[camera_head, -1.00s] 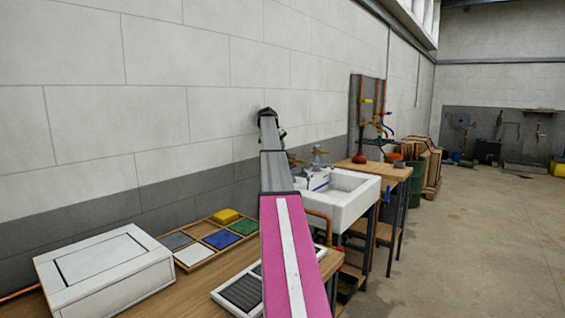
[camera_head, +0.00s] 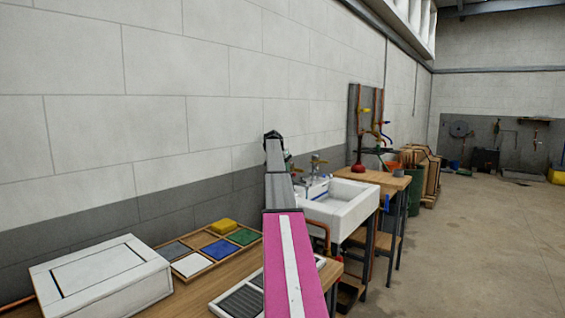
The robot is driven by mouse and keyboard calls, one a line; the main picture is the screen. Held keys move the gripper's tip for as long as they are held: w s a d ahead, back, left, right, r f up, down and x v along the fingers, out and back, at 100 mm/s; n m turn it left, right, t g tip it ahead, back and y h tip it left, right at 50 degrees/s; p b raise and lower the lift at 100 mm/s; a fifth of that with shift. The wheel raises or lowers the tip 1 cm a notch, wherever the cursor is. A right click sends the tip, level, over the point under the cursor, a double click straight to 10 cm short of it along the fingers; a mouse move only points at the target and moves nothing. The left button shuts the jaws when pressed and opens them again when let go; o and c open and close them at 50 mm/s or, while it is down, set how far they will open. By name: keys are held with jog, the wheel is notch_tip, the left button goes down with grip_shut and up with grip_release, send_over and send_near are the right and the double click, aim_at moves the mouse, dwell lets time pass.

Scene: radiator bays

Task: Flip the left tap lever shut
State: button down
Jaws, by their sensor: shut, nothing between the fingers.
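A white sink (camera_head: 352,213) stands past the workbench, right of my arm. A brass-coloured tap (camera_head: 316,161) rises at its back edge near the wall. The area left of this tap is partly covered by my arm, so a left tap and its lever cannot be made out clearly. My arm reaches forward from the bottom centre toward the wall side of the sink and ends in a dark joint. My gripper's fingers are hidden behind the arm.
A wooden bench (camera_head: 215,290) in front holds a white box (camera_head: 100,275), a tray of coloured tiles (camera_head: 190,240) and a slatted panel (camera_head: 243,300). Beyond the sink are a wooden table (camera_head: 372,175) and a pipe board (camera_head: 365,110) with coloured levers. The floor (camera_head: 460,250) at right is clear.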

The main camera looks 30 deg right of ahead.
jog(key=shift+x, duration=1.1)
jog(key=shift+s, duration=0.1)
